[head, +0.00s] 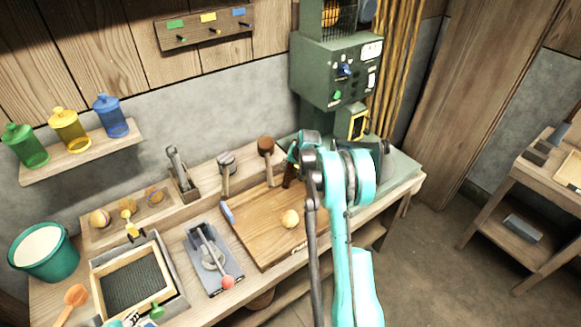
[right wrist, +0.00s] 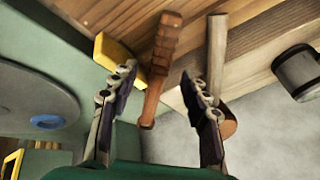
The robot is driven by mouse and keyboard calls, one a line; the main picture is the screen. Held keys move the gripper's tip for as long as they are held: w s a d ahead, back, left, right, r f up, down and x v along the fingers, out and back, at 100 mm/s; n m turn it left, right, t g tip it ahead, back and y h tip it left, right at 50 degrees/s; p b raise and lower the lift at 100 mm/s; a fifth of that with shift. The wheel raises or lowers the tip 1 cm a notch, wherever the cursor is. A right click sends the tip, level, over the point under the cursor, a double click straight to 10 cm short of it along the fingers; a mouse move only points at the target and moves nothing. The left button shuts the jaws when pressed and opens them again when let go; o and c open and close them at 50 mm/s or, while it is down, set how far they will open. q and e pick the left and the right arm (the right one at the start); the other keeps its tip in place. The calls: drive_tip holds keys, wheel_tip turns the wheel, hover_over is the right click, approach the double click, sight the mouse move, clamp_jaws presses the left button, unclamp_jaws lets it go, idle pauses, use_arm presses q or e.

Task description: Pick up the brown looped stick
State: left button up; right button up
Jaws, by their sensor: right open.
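The brown looped stick (right wrist: 162,60) shows in the right wrist view as a ridged brown stick, with its lower end between my fingers. No loop can be made out on it. In the head view a dark brown piece of it (head: 289,176) shows beside my gripper, at the back edge of the wooden board. My right gripper (right wrist: 158,76) is open, with one finger on each side of the stick and visible gaps to it. In the head view my right gripper (head: 294,153) is partly hidden by my own wrist. My left gripper is not in view.
A brown-headed mallet (head: 266,147) stands left of the gripper. A green machine (head: 335,72) rises behind my arm. A yellow block (right wrist: 114,50) lies close to my left-hand finger in the wrist view.

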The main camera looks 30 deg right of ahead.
sight(289, 174)
drive_tip(key=x, duration=0.1)
drive_tip(key=b+x, duration=0.1)
drive_tip(key=x, duration=0.1)
drive_tip(key=b+x, duration=0.1)
drive_tip(key=shift+a+f, duration=0.25)
drive_tip(key=shift+f, duration=0.1)
drive_tip(key=shift+w+f, duration=0.1)
drive_tip(key=shift+f, duration=0.05)
drive_tip(key=shift+c, duration=0.4)
clamp_jaws()
drive_tip(key=shift+r, duration=0.3)
drive_tip(key=shift+r, duration=0.3)
drive_tip(key=r, duration=0.1)
drive_tip(key=r+p, duration=0.2)
drive_tip(key=r, duration=0.1)
drive_tip(key=shift+d, duration=0.3)
drive_tip(key=s+d+r+p, duration=0.3)
drive_tip(key=s+d+r, duration=0.2)
drive_tip(key=d, duration=0.5)
drive_tip(key=shift+r, duration=0.55)
